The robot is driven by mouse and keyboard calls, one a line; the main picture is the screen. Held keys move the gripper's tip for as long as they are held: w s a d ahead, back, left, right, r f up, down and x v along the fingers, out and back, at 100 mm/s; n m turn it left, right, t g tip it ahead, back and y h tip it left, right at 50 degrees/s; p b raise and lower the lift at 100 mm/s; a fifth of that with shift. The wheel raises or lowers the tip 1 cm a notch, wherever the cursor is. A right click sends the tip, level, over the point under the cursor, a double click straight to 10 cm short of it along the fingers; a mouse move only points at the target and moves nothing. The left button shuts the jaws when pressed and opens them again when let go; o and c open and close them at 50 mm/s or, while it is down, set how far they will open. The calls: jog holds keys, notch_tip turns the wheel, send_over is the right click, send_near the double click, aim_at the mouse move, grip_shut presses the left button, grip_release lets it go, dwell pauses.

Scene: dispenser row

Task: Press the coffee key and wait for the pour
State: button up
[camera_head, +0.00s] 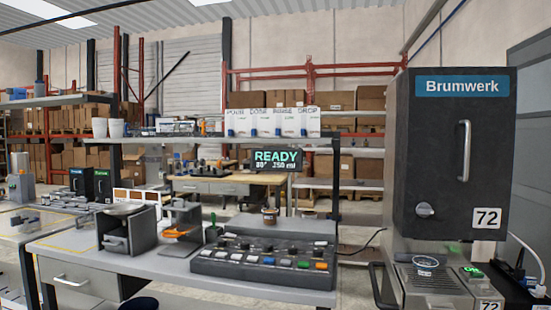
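A dark key panel (262,264) lies on the front right of the grey bench. It carries several small keys in white, black, blue, green and orange. The labels are too small to read, so I cannot tell which one is the coffee key. A display (277,160) above the panel reads READY in green, with a smaller line below it. A small brown and white cup-like thing (270,214) stands behind the panel, below the display. No pour shows there. My gripper is not in view.
A tall dark Brumwerk machine (450,150), marked 72, stands at the right. On the bench (75,250), a grey box (128,230) and a stand with an orange part (182,228) sit left of the panel.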

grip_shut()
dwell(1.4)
